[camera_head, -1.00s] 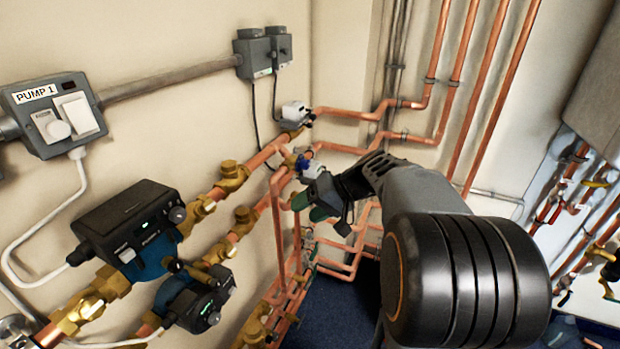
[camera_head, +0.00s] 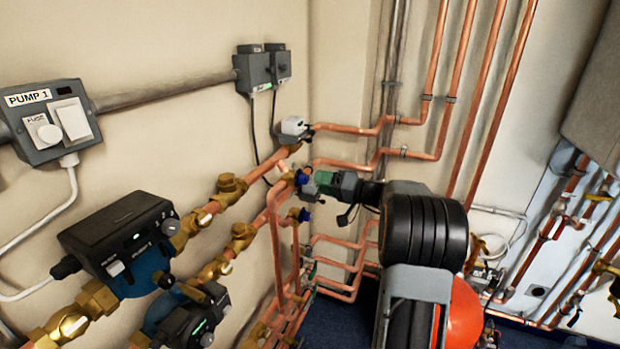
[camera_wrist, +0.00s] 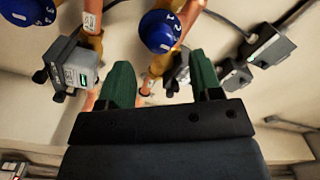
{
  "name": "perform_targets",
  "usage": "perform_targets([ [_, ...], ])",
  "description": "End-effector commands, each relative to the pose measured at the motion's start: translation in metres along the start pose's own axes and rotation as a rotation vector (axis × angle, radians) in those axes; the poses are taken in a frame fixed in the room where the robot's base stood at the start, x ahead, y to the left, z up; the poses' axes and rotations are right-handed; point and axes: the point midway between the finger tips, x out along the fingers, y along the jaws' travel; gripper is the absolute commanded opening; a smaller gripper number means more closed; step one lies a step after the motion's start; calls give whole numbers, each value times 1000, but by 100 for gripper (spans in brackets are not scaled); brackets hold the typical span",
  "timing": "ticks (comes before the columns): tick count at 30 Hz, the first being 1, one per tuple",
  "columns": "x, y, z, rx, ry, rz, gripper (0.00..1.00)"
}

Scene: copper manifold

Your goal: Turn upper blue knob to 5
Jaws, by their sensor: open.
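The upper blue knob (camera_head: 302,177) sits on the copper pipework near the room corner. It also shows in the wrist view (camera_wrist: 159,31), with white numbers on its side, ahead of the gap between my fingers. A lower blue knob (camera_head: 304,215) sits below it, and one at the upper left of the wrist view (camera_wrist: 27,10) seems to be the same. My gripper (camera_wrist: 162,80) is open and empty, with two green fingers. In the head view my gripper (camera_head: 322,178) is just right of the upper knob. Contact cannot be told. The knob's exact setting is unclear.
A grey box (camera_wrist: 75,70) on the pipes lies left of my fingers in the wrist view. A white valve head (camera_head: 293,127) sits above the upper knob. Copper pipes (camera_head: 345,162) run close behind. Pump 1 (camera_head: 125,240) is at the left.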

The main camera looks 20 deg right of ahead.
Motion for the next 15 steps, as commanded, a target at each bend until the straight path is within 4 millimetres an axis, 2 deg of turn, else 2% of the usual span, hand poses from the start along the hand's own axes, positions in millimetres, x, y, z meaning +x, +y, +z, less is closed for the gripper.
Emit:
perform_targets([
  [1, 10, -2, 0, 0, -3, -3, 59],
  [6, 31, -1, 0, 0, -2, -1, 59],
  [15, 46, 0, 1, 0, -2, 0, 59],
])
